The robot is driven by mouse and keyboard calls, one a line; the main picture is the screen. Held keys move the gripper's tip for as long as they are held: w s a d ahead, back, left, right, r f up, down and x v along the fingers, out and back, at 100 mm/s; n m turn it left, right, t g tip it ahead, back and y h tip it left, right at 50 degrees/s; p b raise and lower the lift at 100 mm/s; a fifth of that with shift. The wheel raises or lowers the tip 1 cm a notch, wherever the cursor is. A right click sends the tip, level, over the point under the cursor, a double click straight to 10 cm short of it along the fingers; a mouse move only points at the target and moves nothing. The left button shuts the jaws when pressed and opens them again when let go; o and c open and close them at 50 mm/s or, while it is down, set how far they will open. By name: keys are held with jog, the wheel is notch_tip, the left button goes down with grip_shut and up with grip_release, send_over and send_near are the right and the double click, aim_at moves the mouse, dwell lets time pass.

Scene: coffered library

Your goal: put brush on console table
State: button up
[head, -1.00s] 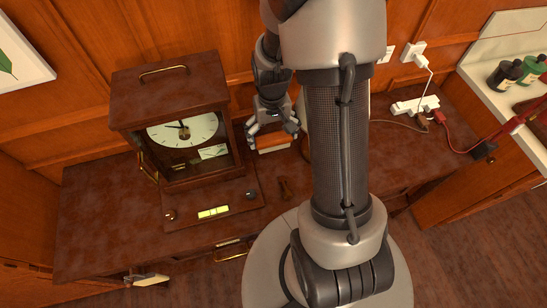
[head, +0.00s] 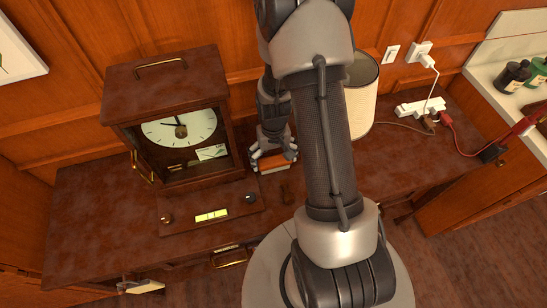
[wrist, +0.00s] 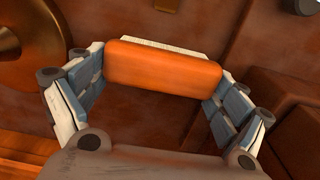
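The brush (head: 278,162) has an orange back; in the wrist view (wrist: 165,64) a pale strip shows along its far edge. My gripper (head: 272,158) is closed around it, with a finger against each short end in the wrist view (wrist: 160,88). The console table (head: 95,225) is a reddish-brown wooden surface along the panelled wall. My gripper and the brush are over its middle, right of the clock. I cannot tell whether the brush touches the tabletop.
A wooden clock case (head: 165,85) stands on the table left of my gripper. A cream cylinder (head: 362,95) is partly hidden behind my arm. A white power strip (head: 420,107) with cables lies at the right. The table's left front is bare.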

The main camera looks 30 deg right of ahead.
aim_at(273, 157)
jog(key=shift+o, duration=1)
notch_tip(273, 157, up, 8)
jog(key=p, duration=0.2)
jog(key=shift+f+p, duration=0.2)
jog(key=shift+p, duration=0.15)
